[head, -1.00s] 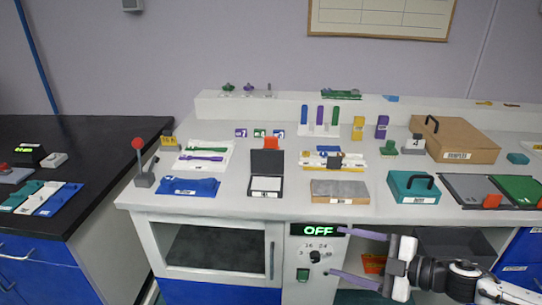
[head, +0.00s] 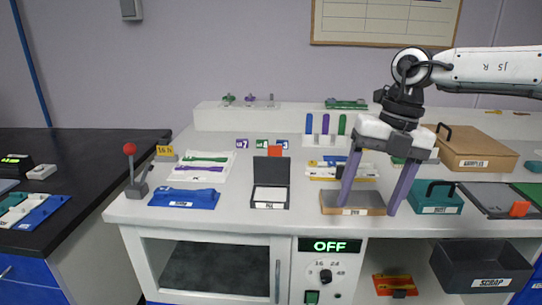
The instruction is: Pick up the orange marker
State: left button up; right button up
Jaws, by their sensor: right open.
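My right gripper (head: 368,208) is open and empty, pointing down in front of the upper bench. Its two purple fingers stand apart over a grey-topped wooden block (head: 338,203) and partly hide it. Whether they touch the block I cannot tell. No pen-shaped orange marker is clear to me. Orange pieces show at the black box's lid (head: 275,150), on the grey panel at the right (head: 519,209), and on the lower shelf (head: 395,285); I cannot tell which is the marker. My left gripper is not in view.
A teal case (head: 434,204) stands just right of the fingers. A blue tray (head: 184,199) and a red-knobbed lever (head: 135,170) are at the left. A dark scrap bin (head: 482,268) sits on the lower shelf. Bare white bench shows between the blue tray and black box.

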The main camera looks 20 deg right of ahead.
aim_at(273, 150)
jog(key=i, duration=1.35)
